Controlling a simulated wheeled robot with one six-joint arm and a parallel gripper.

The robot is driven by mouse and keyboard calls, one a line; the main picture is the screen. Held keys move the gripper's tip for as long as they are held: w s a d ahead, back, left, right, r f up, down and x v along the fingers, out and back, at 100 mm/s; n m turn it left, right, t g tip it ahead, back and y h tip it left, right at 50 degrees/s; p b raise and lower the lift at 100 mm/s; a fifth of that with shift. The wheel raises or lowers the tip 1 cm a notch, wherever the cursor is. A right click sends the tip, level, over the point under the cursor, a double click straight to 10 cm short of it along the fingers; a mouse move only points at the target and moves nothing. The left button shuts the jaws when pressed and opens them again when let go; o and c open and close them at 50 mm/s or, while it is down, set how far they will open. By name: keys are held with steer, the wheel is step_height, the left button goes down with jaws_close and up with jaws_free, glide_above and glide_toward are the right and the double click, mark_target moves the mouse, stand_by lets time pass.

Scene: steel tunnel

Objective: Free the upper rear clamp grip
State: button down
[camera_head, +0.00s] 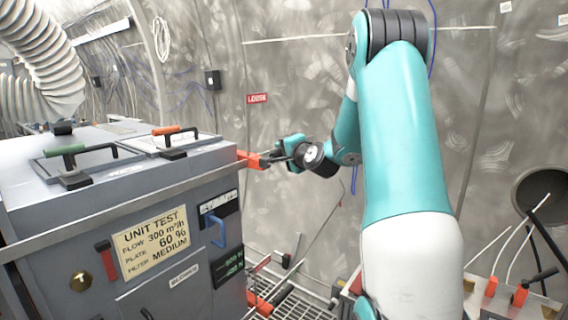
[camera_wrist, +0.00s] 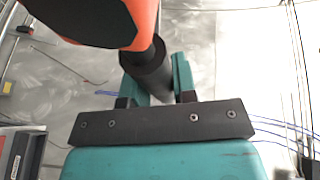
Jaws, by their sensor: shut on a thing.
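The upper rear clamp has an orange-red body (camera_head: 250,158) at the far right upper edge of the grey unit. In the wrist view the orange body (camera_wrist: 112,18) fills the top, with a dark cylindrical grip (camera_wrist: 150,75) running down from it. My gripper (camera_head: 288,152) is beside the clamp at the unit's rear right corner. In the wrist view its two teal fingers (camera_wrist: 158,72) lie on either side of the dark grip and are shut on it. The clamp's contact with the unit is hidden in the wrist view.
The grey test unit (camera_head: 60,235) has a green-handled lid and an orange-handled lid on top. A red and black item (camera_head: 262,303) lies low by the floor grating. A corrugated hose (camera_head: 45,60) hangs at upper left. The curved steel wall (camera_head: 290,90) stands behind.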

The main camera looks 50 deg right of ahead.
steer(key=n+b, duration=0.1)
steer(key=b, duration=0.1)
steer(key=r+n+t+b, duration=0.1)
steer(key=b, duration=0.2)
steer(key=shift+a+r+n, duration=0.1)
steer(key=shift+a+n, duration=0.2)
steer(key=shift+a, duration=0.05)
steer(key=r+n+b, duration=0.1)
steer(key=b, duration=0.1)
steer(key=a+n+t+b, duration=0.1)
steer(key=b, duration=0.2)
steer(key=shift+s+r+n+h, duration=0.1)
steer(key=shift+r+n+h, duration=0.2)
steer(key=shift+r+h, duration=0.1)
steer(key=a+n+b, duration=0.1)
steer(key=b, duration=0.2)
steer(key=a+r+n+t+b, duration=0.1)
steer(key=n+b, duration=0.1)
steer(key=b, duration=0.1)
steer(key=a+r+n+t+b, duration=0.1)
steer(key=n+b, duration=0.1)
steer(key=b, duration=0.2)
steer(key=shift+s+r+y, duration=0.1)
steer(key=shift+r+y, duration=0.15)
steer(key=shift+y, duration=0.15)
steer(key=a+r+n+t+b, duration=0.1)
steer(key=n+b, duration=0.1)
steer(key=shift+r+y+b, duration=0.1)
steer(key=shift+y+b, duration=0.2)
steer(key=shift+b, duration=0.1)
